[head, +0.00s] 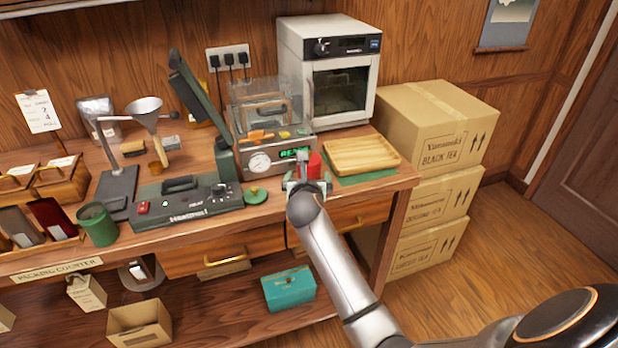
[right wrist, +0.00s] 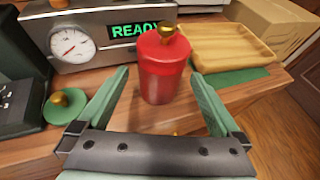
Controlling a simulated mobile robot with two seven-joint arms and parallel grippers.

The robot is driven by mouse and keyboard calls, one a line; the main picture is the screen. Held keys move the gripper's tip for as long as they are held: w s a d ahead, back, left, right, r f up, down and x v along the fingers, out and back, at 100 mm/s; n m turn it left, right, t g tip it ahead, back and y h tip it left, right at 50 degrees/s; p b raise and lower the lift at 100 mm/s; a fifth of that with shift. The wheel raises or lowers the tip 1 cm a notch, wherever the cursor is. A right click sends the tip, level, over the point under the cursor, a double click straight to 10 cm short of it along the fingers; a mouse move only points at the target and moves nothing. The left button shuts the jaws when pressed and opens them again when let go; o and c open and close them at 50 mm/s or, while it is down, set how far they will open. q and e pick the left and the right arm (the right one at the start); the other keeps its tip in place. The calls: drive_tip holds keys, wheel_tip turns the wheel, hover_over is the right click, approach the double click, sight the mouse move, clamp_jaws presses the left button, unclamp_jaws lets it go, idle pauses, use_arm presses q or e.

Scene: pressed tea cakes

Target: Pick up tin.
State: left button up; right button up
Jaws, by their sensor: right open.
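A red tin (right wrist: 163,75) with a gold knob on its lid stands upright on the wooden counter in the right wrist view. In the head view the red tin (head: 315,167) is partly hidden behind my right gripper. My right gripper (head: 307,183) is open at the counter's front edge. In the right wrist view its green fingers (right wrist: 163,95) are spread to the left and right of the tin, and the tin appears between or just beyond the fingertips. No grip on it shows. My left gripper is not in view.
A machine with a gauge and a READY display (right wrist: 95,35) stands behind the tin. A wooden tray (head: 361,154) on a green mat (head: 372,177) lies to its right. A green lid with a gold knob (head: 256,195) lies to its left. Cardboard boxes (head: 437,140) are stacked at the right.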

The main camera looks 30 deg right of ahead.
sight(308, 175)
drive_tip(key=shift+x, duration=1.85)
drive_tip(key=c, duration=1.4)
